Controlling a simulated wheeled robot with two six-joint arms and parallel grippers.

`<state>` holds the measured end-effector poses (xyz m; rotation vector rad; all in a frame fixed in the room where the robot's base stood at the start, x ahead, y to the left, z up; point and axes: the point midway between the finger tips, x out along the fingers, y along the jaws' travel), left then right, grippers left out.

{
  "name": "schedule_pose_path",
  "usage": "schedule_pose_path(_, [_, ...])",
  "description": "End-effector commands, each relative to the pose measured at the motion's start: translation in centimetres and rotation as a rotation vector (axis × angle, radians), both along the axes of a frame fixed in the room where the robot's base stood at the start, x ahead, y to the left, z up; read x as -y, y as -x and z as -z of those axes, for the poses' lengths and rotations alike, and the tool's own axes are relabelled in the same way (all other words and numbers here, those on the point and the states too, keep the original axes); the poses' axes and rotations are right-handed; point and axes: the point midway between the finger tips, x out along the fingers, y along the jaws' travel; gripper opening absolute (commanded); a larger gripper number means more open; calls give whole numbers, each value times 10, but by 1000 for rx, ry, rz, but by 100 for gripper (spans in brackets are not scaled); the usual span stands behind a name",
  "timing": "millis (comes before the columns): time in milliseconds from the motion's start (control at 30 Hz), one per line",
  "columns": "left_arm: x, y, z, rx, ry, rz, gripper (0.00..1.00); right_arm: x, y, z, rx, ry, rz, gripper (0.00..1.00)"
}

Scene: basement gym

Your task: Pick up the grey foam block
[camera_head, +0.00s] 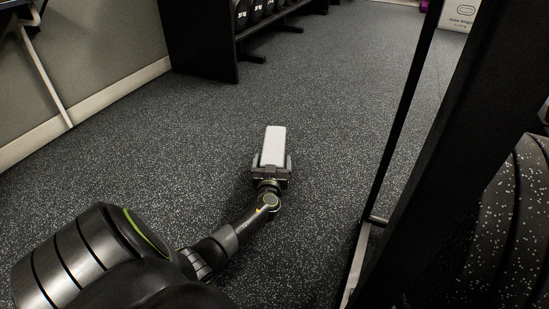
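The grey foam block (274,142) shows as a pale, long box near the middle of the head view. My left gripper (271,165) is at the near end of the block, with one finger on each side of it. I cannot tell whether the fingers press on the block or stand slightly apart from it. I also cannot tell whether the block rests on the floor or is raised. The near end of the block is hidden by the gripper. My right gripper is not in view.
Speckled dark rubber floor (190,130) is clear around the block. A dark upright frame (430,150) and a large round plate (520,215) stand at the right. A dumbbell rack (205,40) is at the back, with a wall (100,45) at the left.

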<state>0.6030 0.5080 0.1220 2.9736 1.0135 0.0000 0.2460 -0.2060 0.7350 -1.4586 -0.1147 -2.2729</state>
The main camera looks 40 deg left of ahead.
Motion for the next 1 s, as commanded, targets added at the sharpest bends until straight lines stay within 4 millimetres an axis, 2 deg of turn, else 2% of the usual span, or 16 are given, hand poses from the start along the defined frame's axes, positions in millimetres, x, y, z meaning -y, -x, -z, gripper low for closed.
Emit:
schedule_pose_path(33, [0,0,0,0,0,0,80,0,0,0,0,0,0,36])
schedule_pose_path(333, [0,0,0,1,-1,0,42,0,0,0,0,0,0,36])
schedule_pose_path(533, [0,0,-1,1,-1,0,42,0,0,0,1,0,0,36])
schedule_pose_path(667, [0,0,-10,2,0,0,42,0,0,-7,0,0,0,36])
schedule_pose_path(1000, [0,0,-66,3,-1,0,42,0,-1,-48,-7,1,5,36])
